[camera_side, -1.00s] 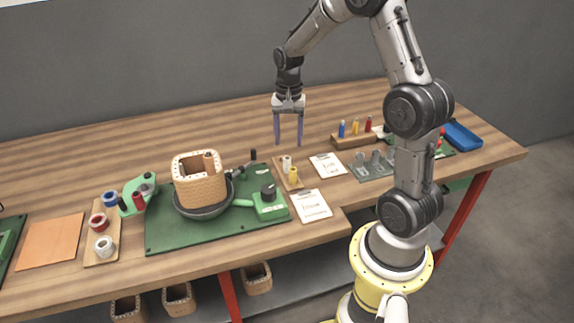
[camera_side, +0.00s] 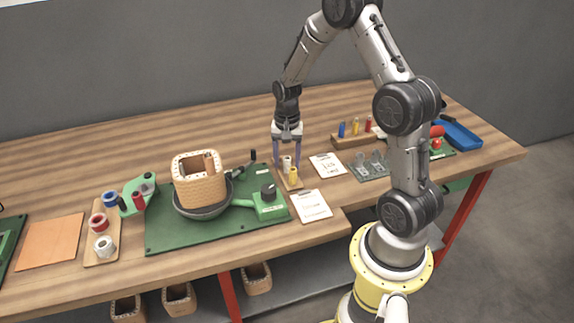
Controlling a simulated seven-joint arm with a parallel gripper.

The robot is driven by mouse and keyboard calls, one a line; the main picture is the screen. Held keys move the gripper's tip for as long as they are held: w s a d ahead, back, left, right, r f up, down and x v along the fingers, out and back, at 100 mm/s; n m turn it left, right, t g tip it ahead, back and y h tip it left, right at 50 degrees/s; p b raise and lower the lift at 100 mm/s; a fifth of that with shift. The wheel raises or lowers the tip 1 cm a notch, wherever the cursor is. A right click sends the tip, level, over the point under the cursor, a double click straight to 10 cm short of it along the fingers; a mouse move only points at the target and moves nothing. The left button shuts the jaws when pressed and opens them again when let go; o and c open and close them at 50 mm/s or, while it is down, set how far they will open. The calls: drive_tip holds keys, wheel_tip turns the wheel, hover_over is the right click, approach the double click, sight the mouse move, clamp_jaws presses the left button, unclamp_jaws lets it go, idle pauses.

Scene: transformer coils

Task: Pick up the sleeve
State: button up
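A small wooden board (camera_side: 291,185) holds two small upright cylinders, a white one (camera_side: 286,163) and a yellow one (camera_side: 293,174), which look like sleeves. The frames do not show which one the task means. My gripper (camera_side: 287,165) points down over this board, its two purple fingers apart. The fingers appear on either side of the white cylinder, with the yellow one nearer the camera. I cannot tell whether a finger touches the white cylinder.
A green mat (camera_side: 165,233) with a woven coil box (camera_side: 200,185) and a green winding device (camera_side: 268,204) lies to the left. White cards (camera_side: 312,206) lie to the right. A wooden rack (camera_side: 352,140) of coloured pieces stands behind right. The rear table is clear.

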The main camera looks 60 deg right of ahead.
clamp_jaws()
drive_tip(key=shift+r, duration=0.1)
drive_tip(key=shift+r, duration=0.55)
drive_tip(key=s+a+r, duration=0.7)
drive_tip(key=s+r, duration=0.4)
drive_tip(key=s, duration=0.1)
drive_tip(key=shift+s+r, duration=0.15)
drive_tip(key=shift+r, duration=0.2)
